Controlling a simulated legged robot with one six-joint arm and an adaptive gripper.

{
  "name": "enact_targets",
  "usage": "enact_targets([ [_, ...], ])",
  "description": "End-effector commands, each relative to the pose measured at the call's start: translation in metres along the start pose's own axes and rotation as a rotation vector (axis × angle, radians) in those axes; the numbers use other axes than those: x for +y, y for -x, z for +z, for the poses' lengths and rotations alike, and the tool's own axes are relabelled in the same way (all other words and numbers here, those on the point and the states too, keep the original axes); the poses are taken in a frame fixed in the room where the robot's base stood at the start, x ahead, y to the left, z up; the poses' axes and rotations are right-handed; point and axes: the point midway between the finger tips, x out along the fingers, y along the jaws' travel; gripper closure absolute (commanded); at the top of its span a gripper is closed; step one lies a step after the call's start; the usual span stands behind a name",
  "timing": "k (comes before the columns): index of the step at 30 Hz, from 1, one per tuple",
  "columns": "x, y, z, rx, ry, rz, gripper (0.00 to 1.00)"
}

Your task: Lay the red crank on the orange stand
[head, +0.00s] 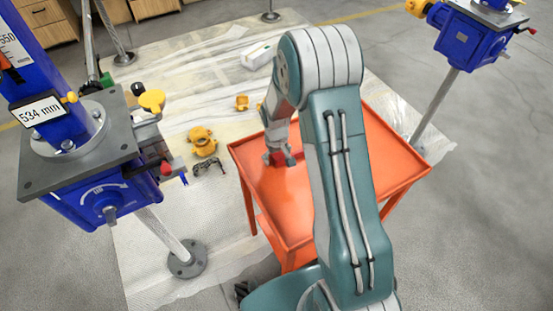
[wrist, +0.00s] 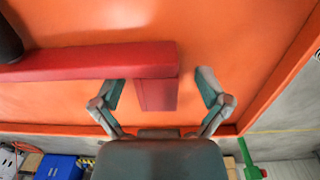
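The red crank (wrist: 90,60) lies flat on or just above the orange stand (wrist: 240,35) in the wrist view; I cannot tell whether it touches. It has a long arm, a short red block (wrist: 157,95) and a dark round part at the far left. My gripper (wrist: 162,86) has its two fingers spread on either side of the short block, with a gap at each side. In the head view the orange stand (head: 280,205) is below my arm, and a small red part of the crank (head: 278,158) shows by my gripper, which is mostly hidden.
A blue screw jack (head: 95,190) with a 534 mm display stands at the left; another blue jack (head: 470,38) is at the upper right. The stand has a raised rim.

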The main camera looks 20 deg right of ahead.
Motion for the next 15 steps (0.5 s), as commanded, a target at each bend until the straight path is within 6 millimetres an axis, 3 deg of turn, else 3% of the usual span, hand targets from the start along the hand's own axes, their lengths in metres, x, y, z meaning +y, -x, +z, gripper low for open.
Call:
enact_targets([
  [9, -0.001, 0.067, -0.002, 0.004, 0.002, 0.002, 0.06],
  [15, -0.002, 0.097, -0.002, 0.000, 0.002, 0.001, 0.06],
])
